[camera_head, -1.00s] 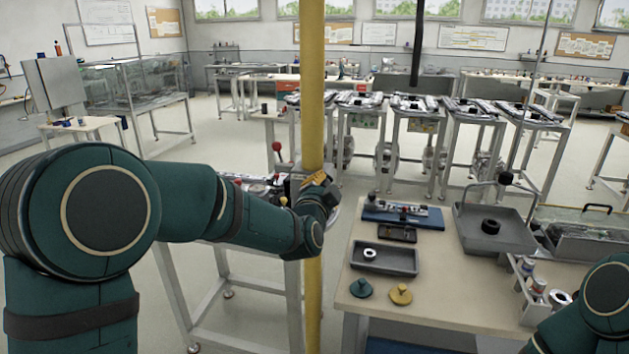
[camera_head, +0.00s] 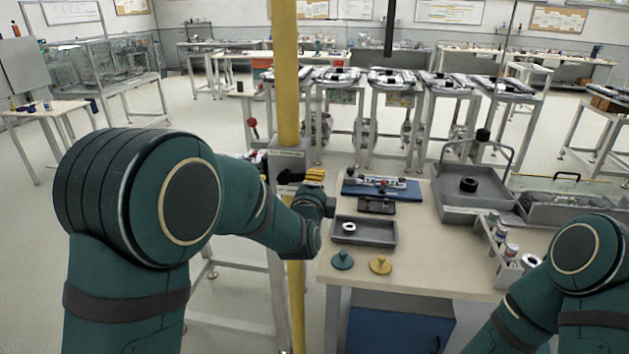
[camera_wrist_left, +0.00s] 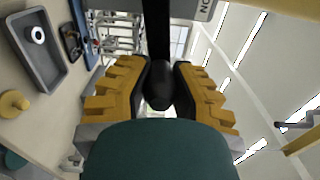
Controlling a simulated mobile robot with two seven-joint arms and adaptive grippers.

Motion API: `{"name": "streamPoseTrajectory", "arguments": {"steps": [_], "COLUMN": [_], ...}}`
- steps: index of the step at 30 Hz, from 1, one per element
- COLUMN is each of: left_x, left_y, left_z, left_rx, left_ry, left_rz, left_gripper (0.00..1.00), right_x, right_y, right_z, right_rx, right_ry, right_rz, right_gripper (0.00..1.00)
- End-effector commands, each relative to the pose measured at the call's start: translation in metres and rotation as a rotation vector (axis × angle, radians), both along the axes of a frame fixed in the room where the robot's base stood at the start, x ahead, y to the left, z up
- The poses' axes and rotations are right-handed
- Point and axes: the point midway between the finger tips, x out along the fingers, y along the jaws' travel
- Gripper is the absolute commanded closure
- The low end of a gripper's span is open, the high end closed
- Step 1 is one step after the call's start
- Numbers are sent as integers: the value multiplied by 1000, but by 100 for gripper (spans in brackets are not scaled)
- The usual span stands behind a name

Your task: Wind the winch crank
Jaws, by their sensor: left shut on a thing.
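The winch (camera_head: 286,160) is a grey box on the tall yellow pole (camera_head: 285,70). Its black crank (camera_head: 291,177) reaches out to the right towards my left gripper (camera_head: 314,178). In the left wrist view, the yellow-padded fingers of my left gripper (camera_wrist_left: 160,78) stand on both sides of the crank's round black knob (camera_wrist_left: 159,88) and are shut on it. The crank's dark arm runs up from the knob towards the grey winch housing (camera_wrist_left: 190,8), partly cut off by the picture's top edge. My right arm shows at the lower right, but its gripper is out of view.
A workbench (camera_head: 450,268) stands right of the pole. It carries a shallow grey tray (camera_head: 372,240) with a ring, a green knobbed piece (camera_head: 342,260), a yellow one (camera_head: 380,265), and a larger grey tray (camera_head: 470,205). Several machine stands line the back. Floor at left is open.

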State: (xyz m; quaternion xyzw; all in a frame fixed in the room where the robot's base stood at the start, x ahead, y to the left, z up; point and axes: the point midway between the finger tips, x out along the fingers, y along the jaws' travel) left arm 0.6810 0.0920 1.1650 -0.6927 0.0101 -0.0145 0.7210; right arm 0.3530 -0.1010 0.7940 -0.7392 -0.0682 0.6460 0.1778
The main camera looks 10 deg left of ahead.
Motion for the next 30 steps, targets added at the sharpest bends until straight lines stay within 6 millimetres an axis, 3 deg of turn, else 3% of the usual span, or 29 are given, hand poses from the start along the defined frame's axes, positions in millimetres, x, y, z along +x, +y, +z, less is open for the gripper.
{"name": "streamPoseTrajectory", "arguments": {"steps": [3,20,21,23,30], "left_x": [-1,-1,-1,-1,0], "left_y": [0,1,1,1,0], "left_z": [-8,-10,-10,-10,-8], "left_rx": [-1,-3,-3,-3,-4], "left_ry": [12,13,14,12,7], "left_rz": [1,4,4,3,1], "left_gripper": [100,100,63,44,44], "right_x": [-1,-1,-1,-1,-1], "right_y": [0,0,0,0,0], "right_z": [-2,-2,-2,-2,-2], "right_rx": [0,0,0,0,0], "right_ry": [2,2,2,2,2], "right_rz": [2,2,2,2,2], "right_gripper": [53,53,53,53,53]}}
